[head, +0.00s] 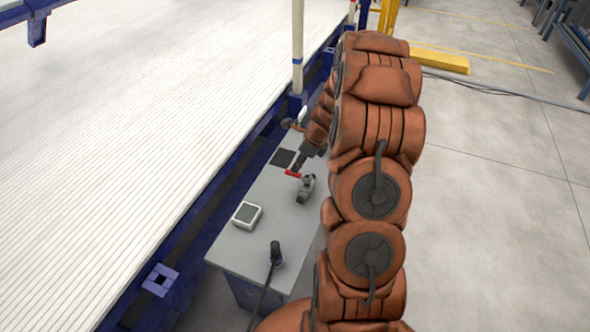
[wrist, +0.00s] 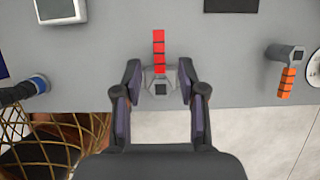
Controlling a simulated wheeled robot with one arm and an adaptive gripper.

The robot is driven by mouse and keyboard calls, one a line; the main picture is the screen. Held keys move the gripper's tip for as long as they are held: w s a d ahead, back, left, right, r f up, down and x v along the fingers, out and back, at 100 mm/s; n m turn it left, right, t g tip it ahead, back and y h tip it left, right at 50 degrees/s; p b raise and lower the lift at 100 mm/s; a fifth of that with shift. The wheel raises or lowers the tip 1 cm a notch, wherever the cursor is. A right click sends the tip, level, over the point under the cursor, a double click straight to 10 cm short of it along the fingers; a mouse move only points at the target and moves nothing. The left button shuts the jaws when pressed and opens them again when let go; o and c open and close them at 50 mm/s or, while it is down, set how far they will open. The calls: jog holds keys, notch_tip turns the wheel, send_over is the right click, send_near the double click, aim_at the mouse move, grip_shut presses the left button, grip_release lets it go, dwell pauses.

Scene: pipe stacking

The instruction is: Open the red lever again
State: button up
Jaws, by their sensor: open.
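The red lever (wrist: 159,48) sits on a grey valve (wrist: 160,84) on the grey table top. In the wrist view the lever points straight up, away from my gripper. In the head view the red lever (head: 292,173) points left from the valve (head: 306,187). My gripper (wrist: 160,72) is open, with one finger on each side of the valve body and the lever's base. I see a gap on both sides, and nothing is held. In the head view the gripper's fingers are hard to make out beside the dark wrist end.
A white box with a screen (head: 247,215) and a black handle with a cable (head: 276,252) stand on the grey table (head: 225,247). An orange lever (wrist: 287,82) is at the right in the wrist view. A blue-framed bed of white pipes (head: 130,130) lies left.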

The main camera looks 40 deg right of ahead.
aim_at(299, 176)
jog(key=shift+x, duration=2.3)
jog(key=shift+c, duration=0.2)
grip_shut()
